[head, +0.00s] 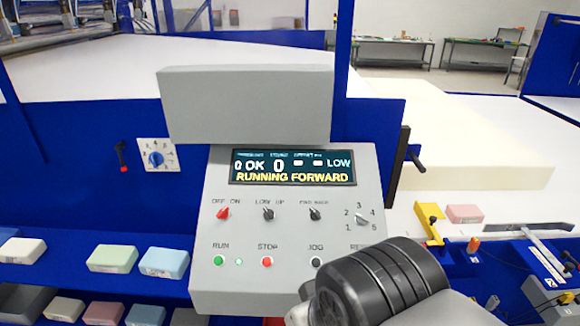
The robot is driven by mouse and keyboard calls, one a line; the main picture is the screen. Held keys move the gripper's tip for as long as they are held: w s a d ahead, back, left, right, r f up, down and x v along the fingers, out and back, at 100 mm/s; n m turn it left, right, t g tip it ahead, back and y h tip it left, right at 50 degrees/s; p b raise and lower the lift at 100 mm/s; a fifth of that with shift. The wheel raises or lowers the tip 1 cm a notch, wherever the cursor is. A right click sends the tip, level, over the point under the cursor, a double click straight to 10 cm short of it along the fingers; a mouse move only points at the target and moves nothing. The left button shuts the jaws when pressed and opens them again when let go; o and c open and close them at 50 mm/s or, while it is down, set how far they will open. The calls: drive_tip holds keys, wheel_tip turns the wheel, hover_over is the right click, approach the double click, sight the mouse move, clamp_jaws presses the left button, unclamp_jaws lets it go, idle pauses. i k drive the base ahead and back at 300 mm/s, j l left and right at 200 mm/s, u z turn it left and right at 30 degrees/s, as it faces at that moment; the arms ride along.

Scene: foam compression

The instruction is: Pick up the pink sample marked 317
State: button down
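A pink block (465,213) lies on the white surface at the right, just right of a yellow bracket. A second pink block (106,313) sits on the lower shelf at the bottom left, partly cut off by the frame's bottom edge. I cannot read a number on either one, so I cannot tell which is marked 317. Part of my own arm, dark and rounded, fills the bottom middle. My gripper is not in view.
A grey control panel (225,180) stands in the middle; its display reads "RUNNING FORWARD". Green (113,258), light blue (164,262) and cream (22,250) blocks sit on the blue upper shelf. A large pale foam slab (450,140) lies behind the right pink block. A yellow bracket (430,222) stands beside it.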

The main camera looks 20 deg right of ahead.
sight(470, 214)
drive_tip(key=z, duration=2)
drive_tip(key=i+l, duration=0.2)
drive_tip(key=i, duration=0.3)
drive_tip(key=i+l, duration=0.2)
drive_tip(key=i, duration=0.25)
drive_tip(key=i+l, duration=0.2)
drive_tip(key=i, duration=0.3)
drive_tip(key=i+l, duration=0.2)
drive_tip(key=i, duration=0.25)
drive_tip(key=i+l, duration=0.2)
drive_tip(key=i, duration=0.3)
drive_tip(key=k+z, duration=0.05)
